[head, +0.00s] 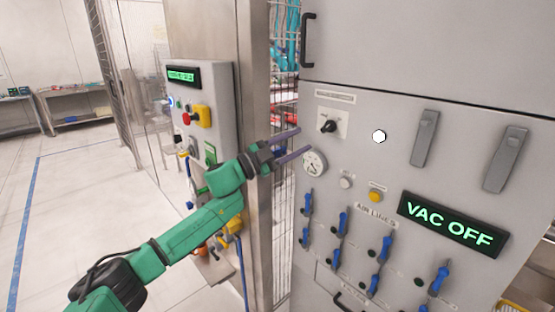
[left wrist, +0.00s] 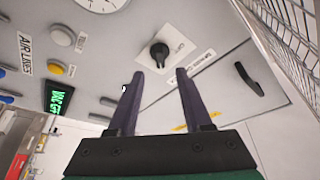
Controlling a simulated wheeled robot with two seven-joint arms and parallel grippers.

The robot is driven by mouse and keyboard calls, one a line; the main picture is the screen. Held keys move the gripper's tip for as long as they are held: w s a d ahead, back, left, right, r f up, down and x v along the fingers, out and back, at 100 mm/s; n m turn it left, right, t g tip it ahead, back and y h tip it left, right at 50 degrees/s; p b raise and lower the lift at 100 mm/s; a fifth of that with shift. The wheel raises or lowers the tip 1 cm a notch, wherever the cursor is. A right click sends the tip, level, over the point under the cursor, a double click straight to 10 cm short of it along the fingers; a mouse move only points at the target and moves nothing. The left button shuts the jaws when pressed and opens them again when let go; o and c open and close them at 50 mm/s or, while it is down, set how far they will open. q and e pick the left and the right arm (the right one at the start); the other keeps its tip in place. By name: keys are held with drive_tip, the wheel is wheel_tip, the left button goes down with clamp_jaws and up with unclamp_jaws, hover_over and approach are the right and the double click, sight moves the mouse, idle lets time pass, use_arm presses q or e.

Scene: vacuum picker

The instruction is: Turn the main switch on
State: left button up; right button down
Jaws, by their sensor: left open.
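The main switch (head: 328,125) is a black rotary knob on a pale square plate, high on the left part of the grey cabinet front. My left gripper (head: 302,139) is open and empty, with its two dark fingers pointing at the cabinet just left of and slightly below the knob. In the left wrist view the knob (left wrist: 159,52) shows beyond the gap between the open fingertips (left wrist: 160,72), and it looks apart from them. A display (head: 452,223) reads VAC OFF in green. My right gripper is not in view.
A round gauge (head: 315,163) sits just below the switch. A grey button (head: 346,182), a yellow button (head: 375,196) and several blue-handled valves (head: 385,248) are lower down. A control box (head: 202,140) on a metal post stands left of the cabinet, near my arm.

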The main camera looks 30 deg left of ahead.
use_arm(q)
drive_tip(key=b+v, duration=0.2)
drive_tip(key=v, duration=0.5)
drive_tip(key=shift+s+f, duration=0.1)
